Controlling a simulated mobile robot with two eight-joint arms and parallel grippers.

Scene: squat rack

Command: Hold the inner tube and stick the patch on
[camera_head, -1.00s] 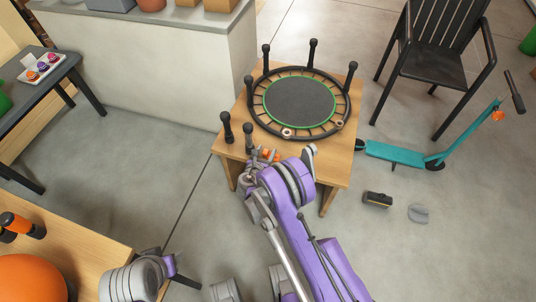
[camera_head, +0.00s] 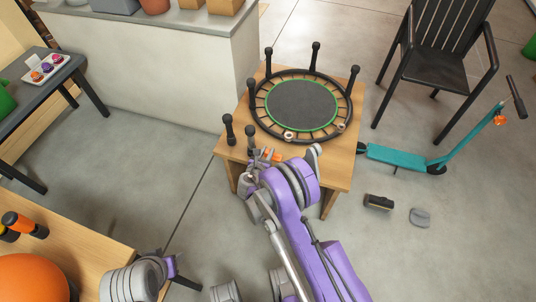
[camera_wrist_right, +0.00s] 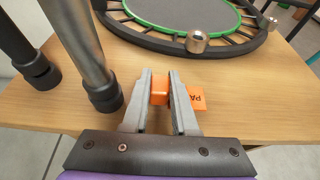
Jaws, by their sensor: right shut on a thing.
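My right gripper (camera_head: 263,157) is low over the front edge of a small wooden table. In the right wrist view its two grey fingers (camera_wrist_right: 168,80) are shut on a small orange patch (camera_wrist_right: 197,99), which shows on both sides of the right finger. The patch carries dark letters starting "PA". The orange patch also shows small at the fingertips in the head view (camera_head: 274,157). I see no inner tube that I can make out in either view. My left gripper is not in view; only grey links of an arm show at the bottom left.
A round black trampoline (camera_head: 303,104) with a green ring lies on the wooden table (camera_head: 340,165), with several upright black-gripped posts around it. Two posts stand close left of my right gripper. A teal scooter (camera_head: 400,157), black chair (camera_head: 440,60) and small floor items stand right. Floor left is clear.

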